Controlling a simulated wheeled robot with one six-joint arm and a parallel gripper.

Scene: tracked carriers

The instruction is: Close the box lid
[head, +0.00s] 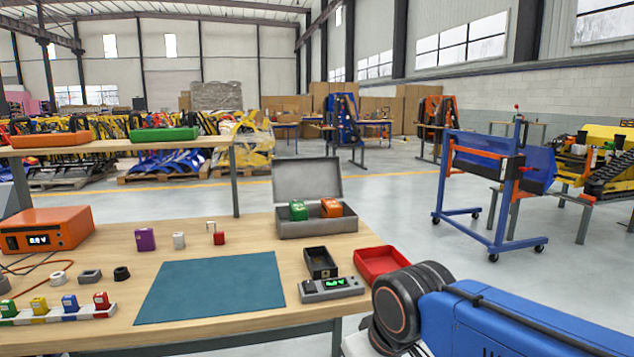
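A grey metal box (316,226) stands at the back right of the wooden workbench. Its lid (307,180) is hinged at the back and stands open, roughly upright. A blue arm with a black joint, mine, reaches in at the lower right, in front of the bench's right end. My gripper is not in view.
A black tray (321,263), a red tray (381,264) and a grey device with a green display (331,288) lie in front of the box. A teal mat (212,288) covers the bench's middle. A shelf (120,146) stands at the back left. Small parts lie left.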

